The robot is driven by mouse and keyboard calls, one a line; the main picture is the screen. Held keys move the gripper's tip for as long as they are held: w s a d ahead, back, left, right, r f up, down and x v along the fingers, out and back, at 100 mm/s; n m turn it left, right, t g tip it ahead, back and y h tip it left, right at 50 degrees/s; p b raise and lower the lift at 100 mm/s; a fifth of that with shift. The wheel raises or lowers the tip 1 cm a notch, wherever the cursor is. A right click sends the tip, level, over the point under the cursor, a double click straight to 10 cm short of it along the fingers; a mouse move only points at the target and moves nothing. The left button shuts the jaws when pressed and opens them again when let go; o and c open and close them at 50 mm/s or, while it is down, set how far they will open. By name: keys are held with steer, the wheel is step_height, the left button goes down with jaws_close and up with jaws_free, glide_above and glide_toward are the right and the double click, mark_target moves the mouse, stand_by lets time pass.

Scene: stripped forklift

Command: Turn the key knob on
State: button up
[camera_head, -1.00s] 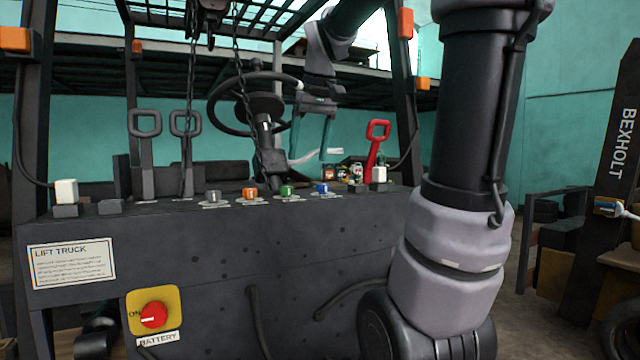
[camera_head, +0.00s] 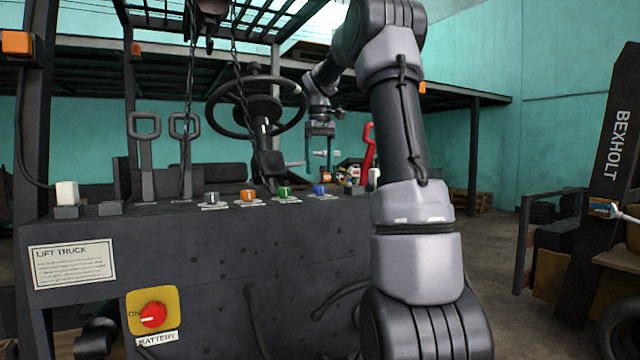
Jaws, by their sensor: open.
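A red rotary knob (camera_head: 153,315) with a white mark sits on a yellow plate (camera_head: 171,298) on the front panel, low at the left. "ON" is at its left and a "BATTERY" label is below it. No knob labelled as a key is readable; I cannot tell whether one is hidden on the dash. My gripper (camera_head: 320,167) hangs with its fingers down above the back of the dash, right of the steering wheel (camera_head: 257,106). It is open, and I see nothing held. It is well above and right of the red knob, apart from it.
Small grey (camera_head: 212,198), orange (camera_head: 248,195), green (camera_head: 285,192) and blue (camera_head: 320,190) knobs line the dash top. A red lever (camera_head: 369,150) stands right of my gripper. Two dark handled levers and hanging chains (camera_head: 188,110) are at the left.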

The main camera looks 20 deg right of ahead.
mark_target(320, 186)
steer(key=shift+f, duration=2.65)
jaws_close()
